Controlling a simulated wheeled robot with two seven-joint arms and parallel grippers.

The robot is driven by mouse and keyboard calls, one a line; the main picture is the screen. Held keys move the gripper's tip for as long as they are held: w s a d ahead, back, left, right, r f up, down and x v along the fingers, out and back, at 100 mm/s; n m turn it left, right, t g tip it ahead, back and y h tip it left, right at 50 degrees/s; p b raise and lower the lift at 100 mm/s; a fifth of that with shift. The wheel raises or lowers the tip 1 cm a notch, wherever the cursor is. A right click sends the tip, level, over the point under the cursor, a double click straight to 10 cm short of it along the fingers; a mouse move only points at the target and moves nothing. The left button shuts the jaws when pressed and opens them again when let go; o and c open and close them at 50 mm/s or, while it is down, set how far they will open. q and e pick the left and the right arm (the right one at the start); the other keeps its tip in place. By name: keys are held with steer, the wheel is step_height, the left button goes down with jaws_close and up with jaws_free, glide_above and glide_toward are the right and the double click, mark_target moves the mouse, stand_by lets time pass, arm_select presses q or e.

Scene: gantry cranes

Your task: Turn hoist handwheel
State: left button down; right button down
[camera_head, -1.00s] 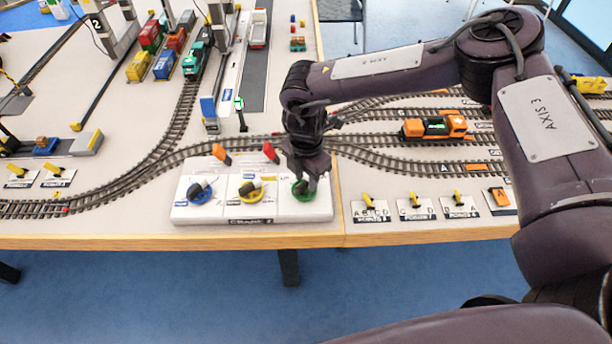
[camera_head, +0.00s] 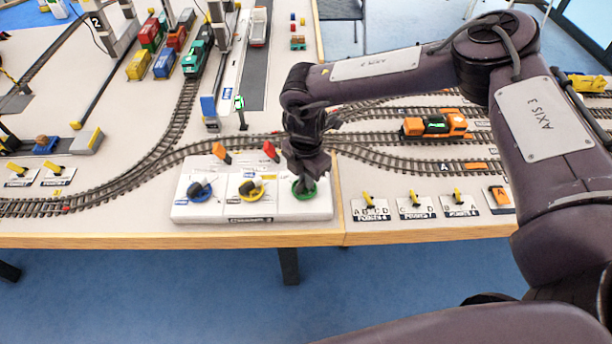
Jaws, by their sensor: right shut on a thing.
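A white control panel (camera_head: 225,212) near the table's front edge carries three handwheels in a row. The left one is a blue handwheel (camera_head: 201,197), the middle one a yellow handwheel (camera_head: 251,195), the right one a green handwheel (camera_head: 306,198). My right gripper (camera_head: 304,184) points down onto the green handwheel and is shut on it, with its fingers hiding most of the hub. The label by the green handwheel is covered by my gripper, so I cannot read which one is the hoist. My left gripper is not in view.
An orange lever (camera_head: 221,152) and a red lever (camera_head: 270,151) stand at the panel's back edge, close to my right wrist. An orange locomotive (camera_head: 435,125) is on the tracks at right. Yellow point levers (camera_head: 368,200) line the front edge right of the panel.

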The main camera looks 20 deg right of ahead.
steer(key=n, duration=0.4)
steer(key=shift+w+a, duration=0.1)
steer(key=n+b, duration=0.1)
steer(key=n, duration=0.4)
steer(key=shift+a, duration=0.1)
stand_by(0.4)
steer(key=c, duration=1.5)
jaws_free()
steer(key=shift+r+b, duration=0.7)
steer(key=shift+r, duration=3.2)
steer(key=shift+w, duration=0.1)
